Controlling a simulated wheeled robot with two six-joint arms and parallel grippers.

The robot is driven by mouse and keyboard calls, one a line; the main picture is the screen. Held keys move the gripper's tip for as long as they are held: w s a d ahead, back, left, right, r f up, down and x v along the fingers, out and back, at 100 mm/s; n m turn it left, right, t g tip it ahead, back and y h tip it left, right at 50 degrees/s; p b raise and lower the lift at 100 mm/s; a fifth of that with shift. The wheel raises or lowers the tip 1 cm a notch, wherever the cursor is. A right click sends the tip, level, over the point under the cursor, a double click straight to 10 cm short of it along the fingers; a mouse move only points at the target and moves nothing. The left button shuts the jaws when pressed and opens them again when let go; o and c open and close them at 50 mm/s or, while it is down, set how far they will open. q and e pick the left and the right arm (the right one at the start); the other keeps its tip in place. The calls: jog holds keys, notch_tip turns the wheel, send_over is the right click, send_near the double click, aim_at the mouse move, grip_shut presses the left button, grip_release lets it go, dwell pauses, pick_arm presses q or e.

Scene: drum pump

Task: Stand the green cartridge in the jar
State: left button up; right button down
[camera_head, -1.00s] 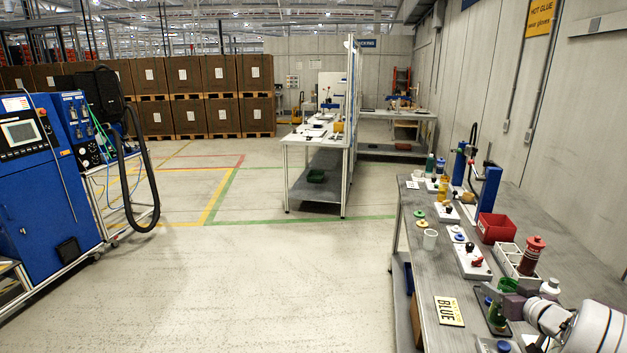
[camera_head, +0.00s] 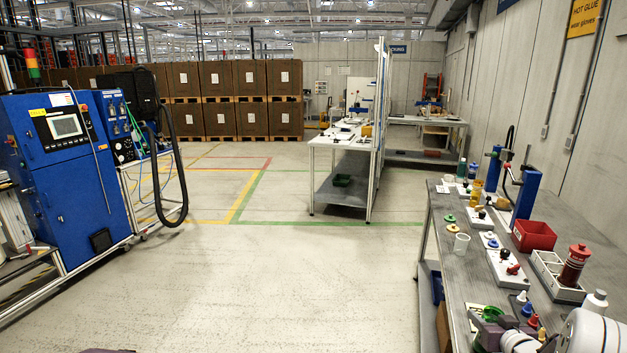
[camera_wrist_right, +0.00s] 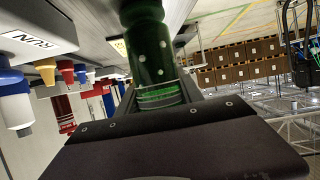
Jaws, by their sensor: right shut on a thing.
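My right gripper (camera_head: 490,336) is shut on the green cartridge (camera_head: 492,313) at the bottom right of the head view, over the near part of the workbench. In the right wrist view the dark green, glossy cartridge (camera_wrist_right: 150,50) rises from between the jaws; its top is cut off by the frame.
The grey workbench (camera_head: 449,285) carries a red bin (camera_head: 533,235), a white rack (camera_head: 549,268) with a dark red bottle (camera_head: 573,265), and a white plate with knobs (camera_head: 503,265). Small coloured nozzles (camera_head: 527,309) stand near the gripper. The floor left of the bench is clear.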

notch_tip(320, 180, up, 6)
jog(key=p, duration=0.5)
jog(key=shift+f, duration=0.2)
